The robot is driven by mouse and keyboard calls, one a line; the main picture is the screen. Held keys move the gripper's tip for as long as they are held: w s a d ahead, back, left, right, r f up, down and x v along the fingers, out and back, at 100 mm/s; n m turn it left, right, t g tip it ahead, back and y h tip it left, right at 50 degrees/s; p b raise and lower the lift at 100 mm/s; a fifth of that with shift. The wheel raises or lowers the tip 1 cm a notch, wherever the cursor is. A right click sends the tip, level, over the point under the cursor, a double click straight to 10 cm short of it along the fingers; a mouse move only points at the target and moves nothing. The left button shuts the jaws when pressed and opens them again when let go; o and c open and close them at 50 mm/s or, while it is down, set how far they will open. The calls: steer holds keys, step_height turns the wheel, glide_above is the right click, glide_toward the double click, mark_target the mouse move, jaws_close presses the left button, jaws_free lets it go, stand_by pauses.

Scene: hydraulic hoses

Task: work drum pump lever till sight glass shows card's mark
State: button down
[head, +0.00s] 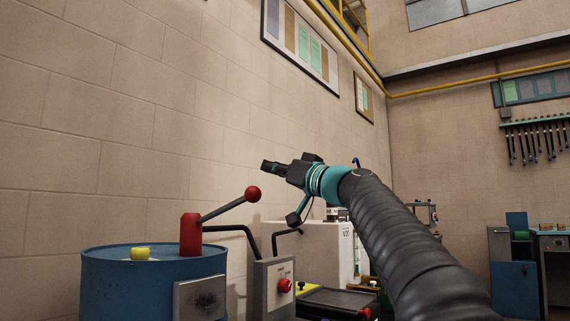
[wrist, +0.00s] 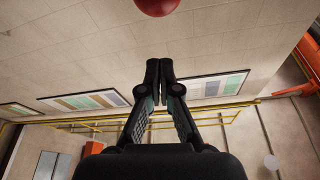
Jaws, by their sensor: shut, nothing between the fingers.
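The pump lever (head: 224,210) rises to the right from a red pump body (head: 190,235) on top of a blue drum (head: 140,285). It ends in a red ball knob (head: 253,194). My gripper (head: 264,166) is shut and empty, above and slightly right of the knob in the head view, apart from it. In the wrist view the knob (wrist: 156,5) shows at the top edge, beyond the closed fingertips (wrist: 159,64). I cannot make out a sight glass or a card's mark in either view.
A yellow cap (head: 140,253) sits on the drum top. A grey box with a red button (head: 284,285) stands right of the drum, near a black bent pipe (head: 235,229). A pale cabinet (head: 318,245) is behind my arm. The block wall (head: 120,120) runs along the left.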

steer(key=shift+w+a+f+b, duration=0.25)
steer(key=shift+a+f, duration=0.35)
steer(key=shift+f, duration=0.2)
steer(key=shift+w+a+f+b, duration=0.25)
steer(key=shift+a+f, duration=0.35)
steer(key=shift+f, duration=0.2)
